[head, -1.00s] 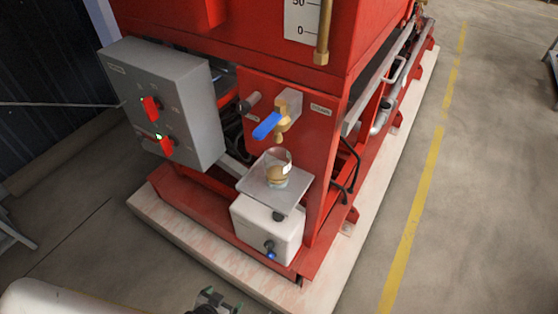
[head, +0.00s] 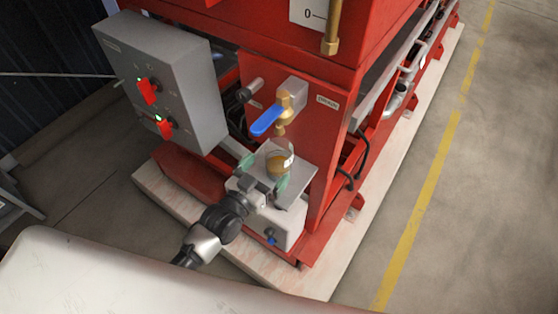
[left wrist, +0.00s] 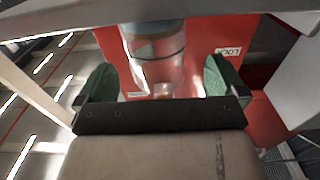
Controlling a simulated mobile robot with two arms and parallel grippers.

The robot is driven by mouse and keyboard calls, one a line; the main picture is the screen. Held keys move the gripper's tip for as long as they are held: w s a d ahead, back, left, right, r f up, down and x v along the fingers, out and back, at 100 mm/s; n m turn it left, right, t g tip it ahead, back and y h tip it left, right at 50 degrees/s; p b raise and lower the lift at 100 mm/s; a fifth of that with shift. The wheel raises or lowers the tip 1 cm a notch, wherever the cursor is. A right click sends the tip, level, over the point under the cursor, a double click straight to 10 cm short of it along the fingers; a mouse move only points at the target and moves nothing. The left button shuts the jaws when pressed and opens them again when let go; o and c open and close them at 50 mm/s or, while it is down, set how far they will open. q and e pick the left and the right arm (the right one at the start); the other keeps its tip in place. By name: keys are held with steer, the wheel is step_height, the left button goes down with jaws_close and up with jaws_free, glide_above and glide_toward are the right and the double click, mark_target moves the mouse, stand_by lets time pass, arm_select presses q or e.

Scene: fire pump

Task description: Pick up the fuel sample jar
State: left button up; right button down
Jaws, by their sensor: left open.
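The fuel sample jar (head: 279,162), a small clear jar with amber liquid in the bottom, stands on the grey metal shelf (head: 297,193) under the drain valve. My left gripper (head: 264,173) is open, with its green fingertips at the near side of the jar. In the left wrist view the jar (left wrist: 155,60) shows between the two green fingers (left wrist: 160,82), with a gap on each side. I cannot tell how deep it lies between them. My right gripper is not in view.
The brass valve with a blue lever (head: 270,119) hangs just above the jar. A grey control box (head: 165,85) with red switches is at the left. A white box (head: 290,229) sits below the shelf. Open floor (head: 470,220) lies to the right.

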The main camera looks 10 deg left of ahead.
mark_target(285, 151)
arm_select(q)
steer(key=p+x, duration=0.1)
steer(key=x, duration=0.3)
steer(key=shift+d, duration=0.25)
steer(key=shift+w+d+f, duration=0.15)
steer(key=shift+w+d, duration=0.05)
steer(key=shift+w, duration=0.35)
steer(key=c, duration=1.1)
